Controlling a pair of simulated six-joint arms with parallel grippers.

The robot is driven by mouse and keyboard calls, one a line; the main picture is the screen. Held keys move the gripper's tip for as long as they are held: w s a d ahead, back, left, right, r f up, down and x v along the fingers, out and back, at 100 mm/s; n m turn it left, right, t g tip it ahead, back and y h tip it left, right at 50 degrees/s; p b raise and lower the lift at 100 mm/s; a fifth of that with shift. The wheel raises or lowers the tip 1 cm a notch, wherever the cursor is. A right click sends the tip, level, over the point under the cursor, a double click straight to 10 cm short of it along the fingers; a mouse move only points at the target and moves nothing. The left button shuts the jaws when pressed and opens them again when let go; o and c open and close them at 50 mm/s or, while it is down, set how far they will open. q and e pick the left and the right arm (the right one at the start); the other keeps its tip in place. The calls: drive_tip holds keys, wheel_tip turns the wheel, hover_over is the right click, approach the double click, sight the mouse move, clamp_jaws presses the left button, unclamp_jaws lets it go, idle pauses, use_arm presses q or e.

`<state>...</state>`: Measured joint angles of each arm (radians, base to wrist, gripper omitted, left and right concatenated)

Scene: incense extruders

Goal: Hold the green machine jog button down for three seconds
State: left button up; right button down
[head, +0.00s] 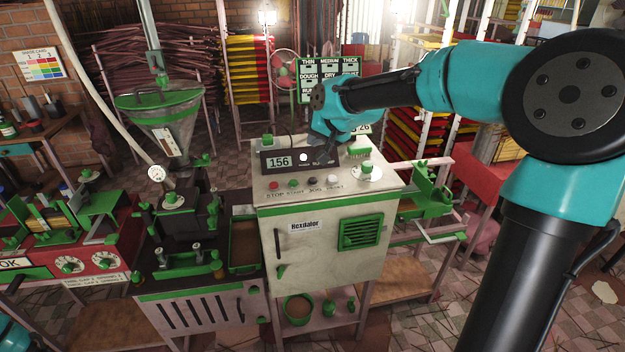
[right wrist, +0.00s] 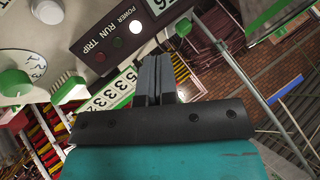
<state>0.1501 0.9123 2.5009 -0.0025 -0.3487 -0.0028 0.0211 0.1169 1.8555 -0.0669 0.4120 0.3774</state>
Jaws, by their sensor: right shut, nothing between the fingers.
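The green-trimmed machine cabinet (head: 307,254) stands in the middle of the head view. On its sloping top is a row of small buttons labelled STOP, START, JOG and RESET. The jog button (head: 312,181) is the dark one, between the green start button (head: 293,184) and the white reset button (head: 333,179). My right gripper (head: 318,153) is above and behind the button row, in front of the display box, apart from the jog button. In the right wrist view its fingers (right wrist: 155,78) are shut and empty; the jog button does not show there. My left gripper is out of view.
The display box (head: 279,161) reads 156 and has a lit white power lamp (right wrist: 132,27). A green-topped knob (head: 366,170) and a green brush-like piece (head: 358,149) stand right of the buttons. A hopper machine (head: 168,118) is at left. Space above the buttons is clear.

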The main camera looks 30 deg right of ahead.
sight(315, 178)
drive_tip(key=shift+f, duration=4.35)
drive_tip(key=shift+f, duration=0.15)
drive_tip(key=shift+f, duration=0.25)
drive_tip(key=shift+f, duration=0.5)
idle(2.8)
